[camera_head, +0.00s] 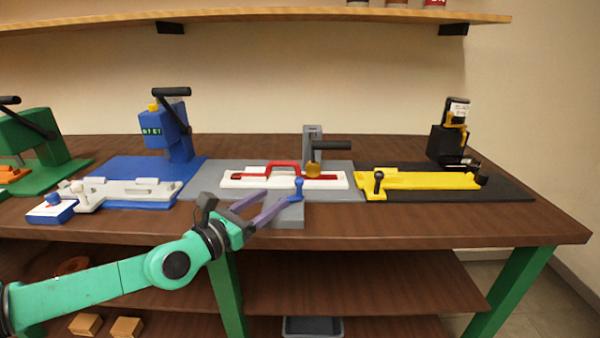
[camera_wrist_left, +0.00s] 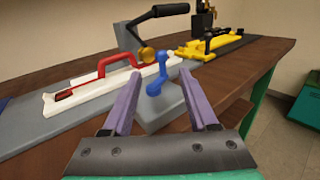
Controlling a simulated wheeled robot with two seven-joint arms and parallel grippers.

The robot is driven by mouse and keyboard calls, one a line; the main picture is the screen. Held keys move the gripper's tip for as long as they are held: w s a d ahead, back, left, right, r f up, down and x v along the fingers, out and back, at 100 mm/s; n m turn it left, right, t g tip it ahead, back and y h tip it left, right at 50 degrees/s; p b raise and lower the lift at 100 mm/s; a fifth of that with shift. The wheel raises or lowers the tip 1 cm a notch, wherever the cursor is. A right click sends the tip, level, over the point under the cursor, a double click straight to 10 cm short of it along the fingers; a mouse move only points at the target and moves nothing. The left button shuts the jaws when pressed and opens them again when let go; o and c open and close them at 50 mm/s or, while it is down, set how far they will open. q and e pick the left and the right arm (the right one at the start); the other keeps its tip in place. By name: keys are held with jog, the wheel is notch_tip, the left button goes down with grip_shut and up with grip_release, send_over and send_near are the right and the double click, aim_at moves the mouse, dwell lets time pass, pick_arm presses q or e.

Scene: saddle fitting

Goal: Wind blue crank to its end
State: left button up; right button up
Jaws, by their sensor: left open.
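The blue crank (camera_head: 299,188) stands at the right front of the grey fixture (camera_head: 205,183), its knob pointing up. In the left wrist view the blue crank (camera_wrist_left: 158,76) shows beyond and between the fingertips. My left gripper (camera_head: 283,199) is open with purple fingers, in front of and close to the crank; I see nothing held between them. It also shows in the left wrist view (camera_wrist_left: 160,92). Whether a finger touches the crank I cannot tell. A white saddle base (camera_head: 240,182) with a red handled piece (camera_head: 284,166) lies on the fixture behind the crank. My right gripper is not in view.
A grey post with a black lever (camera_head: 330,145) stands behind the crank. A yellow fixture (camera_head: 420,180) is to the right, a blue press (camera_head: 165,130) to the left and a green one (camera_head: 35,135) at far left. The table's front strip at right is clear.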

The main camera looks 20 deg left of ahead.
aim_at(296, 183)
pick_arm(q)
jog(key=p+x, duration=0.1)
jog(key=x, duration=0.2)
jog(key=p+x, duration=0.1)
jog(key=x, duration=0.1)
jog(key=shift+w+d+r+p, duration=0.25)
jog(key=shift+w+r+p, duration=0.05)
jog(key=shift+r, duration=0.05)
jog(key=x, duration=0.5)
jog(key=shift+f, duration=0.35)
jog(key=shift+s, duration=0.1)
grip_shut()
jog(key=shift+r+p, duration=0.1)
jog(key=shift+p, duration=0.25)
